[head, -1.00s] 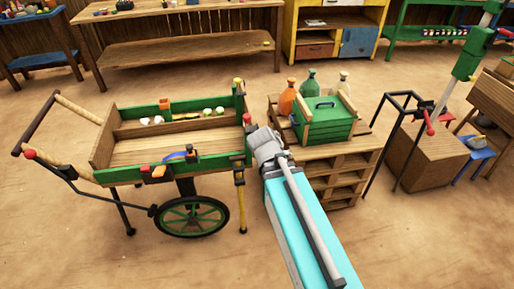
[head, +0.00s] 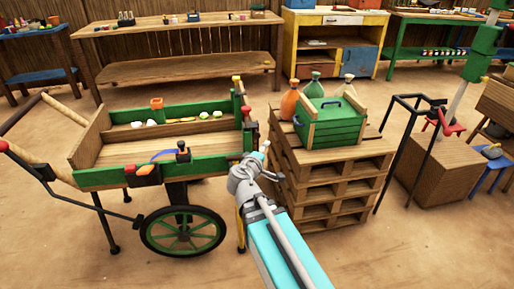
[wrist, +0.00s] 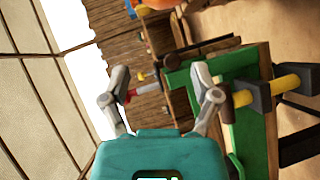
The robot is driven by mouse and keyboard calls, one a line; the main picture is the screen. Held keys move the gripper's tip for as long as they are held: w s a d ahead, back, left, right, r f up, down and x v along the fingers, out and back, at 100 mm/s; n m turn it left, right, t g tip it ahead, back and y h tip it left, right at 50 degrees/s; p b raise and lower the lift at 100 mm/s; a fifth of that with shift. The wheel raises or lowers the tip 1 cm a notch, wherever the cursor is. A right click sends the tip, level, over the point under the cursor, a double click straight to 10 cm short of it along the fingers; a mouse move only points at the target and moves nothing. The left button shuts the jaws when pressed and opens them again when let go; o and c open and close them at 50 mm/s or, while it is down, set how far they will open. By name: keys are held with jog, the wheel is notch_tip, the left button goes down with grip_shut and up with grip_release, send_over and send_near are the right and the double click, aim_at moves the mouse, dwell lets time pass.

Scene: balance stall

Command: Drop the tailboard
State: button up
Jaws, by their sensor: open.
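The green tailboard (head: 239,103) stands upright at the right end of the wooden cart (head: 92,182). A red knob (head: 246,110) shows at its outer side, and a yellow and red top (head: 237,81) at its far corner. My gripper (head: 265,146) is just right of the cart's near right corner. In the wrist view my gripper (wrist: 160,86) is open, and nothing is clearly held. A green board (wrist: 242,75) fills the right there. A yellow bar (wrist: 285,83) with a dark knob (wrist: 215,96) runs through a black bracket by the right finger. Contact cannot be told.
A pallet stack (head: 332,185) with a green crate (head: 330,124) and several bottles stands close to the right of my arm. A black frame (head: 396,150) is farther right. Workbenches (head: 180,30) line the back. Open floor lies in front of the cart.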

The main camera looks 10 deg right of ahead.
aim_at(256, 136)
jog(key=w+a+f+n+t+y+b, duration=0.1)
jog(key=a+f+n+t+b, duration=0.2)
jog(key=a+n+b, duration=0.1)
jog(key=shift+w+a+y+b, duration=0.3)
jog(key=shift+a+y+b, duration=0.1)
jog(key=shift+a+b, duration=0.15)
jog(key=shift+w, duration=0.1)
jog(key=shift+r+x, duration=0.15)
jog(key=shift+x, duration=3.25)
jog(key=shift+r+x, duration=0.1)
jog(key=shift+x, duration=3.35)
grip_shut()
